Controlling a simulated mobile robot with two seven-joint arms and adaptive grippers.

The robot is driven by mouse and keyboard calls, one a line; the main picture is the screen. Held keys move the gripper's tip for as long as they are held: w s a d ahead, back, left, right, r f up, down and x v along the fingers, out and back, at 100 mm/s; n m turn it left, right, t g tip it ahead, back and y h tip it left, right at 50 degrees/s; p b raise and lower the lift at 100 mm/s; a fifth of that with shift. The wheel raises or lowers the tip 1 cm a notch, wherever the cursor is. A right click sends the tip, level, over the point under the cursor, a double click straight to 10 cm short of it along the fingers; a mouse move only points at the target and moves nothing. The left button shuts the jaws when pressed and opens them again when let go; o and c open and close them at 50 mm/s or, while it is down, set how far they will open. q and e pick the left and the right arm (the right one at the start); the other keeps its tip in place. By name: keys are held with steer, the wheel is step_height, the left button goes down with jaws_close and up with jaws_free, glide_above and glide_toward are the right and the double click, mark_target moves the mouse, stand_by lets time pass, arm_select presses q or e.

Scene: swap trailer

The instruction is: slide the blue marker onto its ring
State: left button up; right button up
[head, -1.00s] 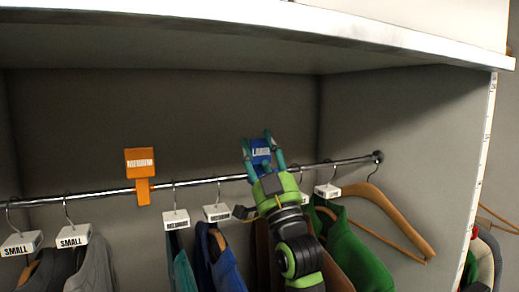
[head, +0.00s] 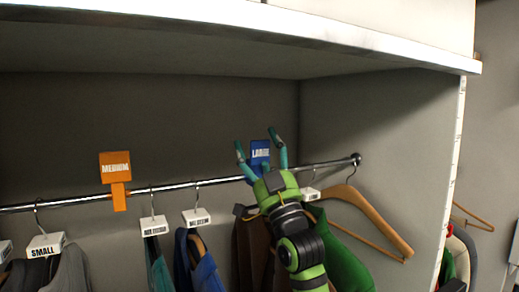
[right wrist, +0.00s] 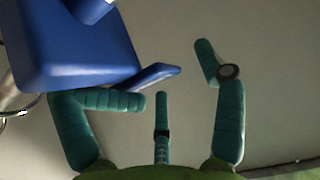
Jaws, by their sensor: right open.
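The blue marker (head: 260,150), lettered LARGE, stands up at the rail (head: 225,181), toward its right end. Its lower part is hidden behind my right gripper (head: 262,141). The gripper's teal fingers are spread on both sides of the marker in the head view. In the right wrist view, the marker (right wrist: 75,50) fills the upper left, beside the left finger; I cannot tell whether they touch. I cannot make out the marker's ring. My left gripper is not in view.
An orange MEDIUM marker (head: 115,168) is on the rail to the left. Hangers with white size tags and clothes hang below. A wooden hanger (head: 365,215) and green garment (head: 342,257) hang at right, near the side wall (head: 385,130). A shelf (head: 230,22) runs above.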

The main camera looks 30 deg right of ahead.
steer(key=shift+f, duration=0.35)
steer(key=v, duration=1.1)
steer(key=shift+s, duration=0.35)
